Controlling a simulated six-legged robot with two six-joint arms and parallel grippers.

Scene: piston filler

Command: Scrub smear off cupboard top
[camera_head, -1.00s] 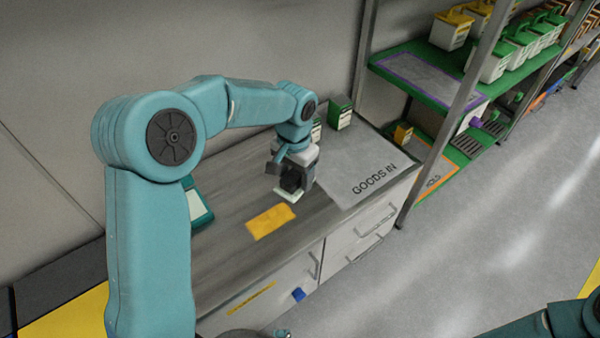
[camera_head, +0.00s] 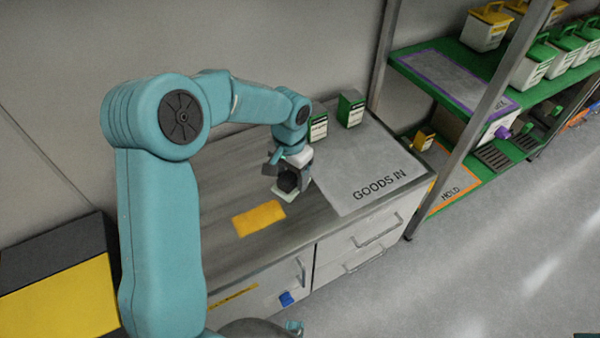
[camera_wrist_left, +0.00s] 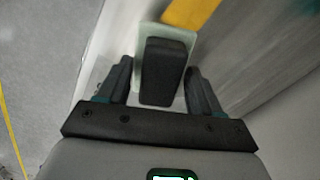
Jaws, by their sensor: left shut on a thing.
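My left gripper (camera_head: 289,180) is shut on the black handle (camera_wrist_left: 162,72) of a scrubber with a pale green pad (camera_wrist_left: 179,37). The handle sits between both fingers in the left wrist view. The pad is low at the grey cupboard top (camera_head: 225,190), between a yellow patch (camera_head: 258,218) and the light grey GOODS IN area (camera_head: 365,170). I cannot tell whether it touches the surface. I cannot make out a clear smear; the scrubber and gripper hide the surface under them.
Two green-and-white cartons (camera_head: 350,109) stand at the back of the cupboard top. A green shelf rack (camera_head: 440,75) with caddies is to the right, its upright close to the cupboard. A black-and-yellow box (camera_head: 60,280) is at left. Floor at lower right is clear.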

